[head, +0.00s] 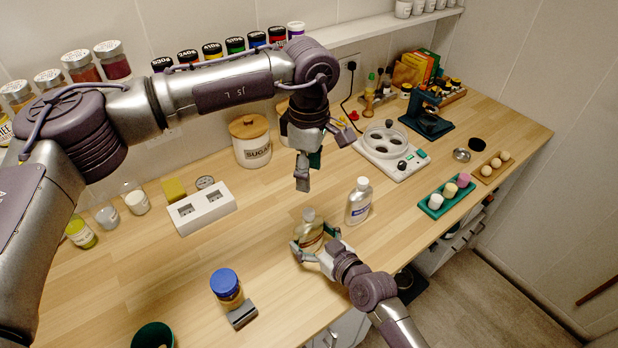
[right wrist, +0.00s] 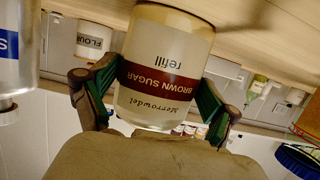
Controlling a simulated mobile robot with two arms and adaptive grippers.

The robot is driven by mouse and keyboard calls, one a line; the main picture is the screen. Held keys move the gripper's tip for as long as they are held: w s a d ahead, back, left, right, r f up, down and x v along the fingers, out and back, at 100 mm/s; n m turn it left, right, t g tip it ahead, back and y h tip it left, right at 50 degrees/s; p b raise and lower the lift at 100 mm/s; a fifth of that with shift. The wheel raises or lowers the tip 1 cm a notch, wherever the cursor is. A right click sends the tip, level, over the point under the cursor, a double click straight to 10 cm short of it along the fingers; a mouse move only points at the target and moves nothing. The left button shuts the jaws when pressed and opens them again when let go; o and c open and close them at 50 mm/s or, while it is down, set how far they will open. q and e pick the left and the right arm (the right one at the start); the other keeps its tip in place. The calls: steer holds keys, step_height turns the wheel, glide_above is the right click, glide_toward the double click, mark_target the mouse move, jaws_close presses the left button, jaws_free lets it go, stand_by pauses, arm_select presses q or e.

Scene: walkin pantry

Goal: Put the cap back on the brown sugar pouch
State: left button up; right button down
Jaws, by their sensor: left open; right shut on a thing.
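The brown sugar pouch (head: 311,238) stands near the front of the wooden counter, a clear-looking container of tan contents. A pale neck or cap (head: 309,214) tops it; I cannot tell which. I cannot make out a separate loose cap.
A white-capped bottle (head: 359,202) stands close to the right of the pouch. A blue-lidded jar (head: 227,288) is at front left, a white block (head: 203,208) behind it, and a sugar canister (head: 251,143) farther back. A white tray device (head: 390,155) lies at back right.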

jaws_free()
steer(key=v, duration=1.2)
stand_by(0.5)
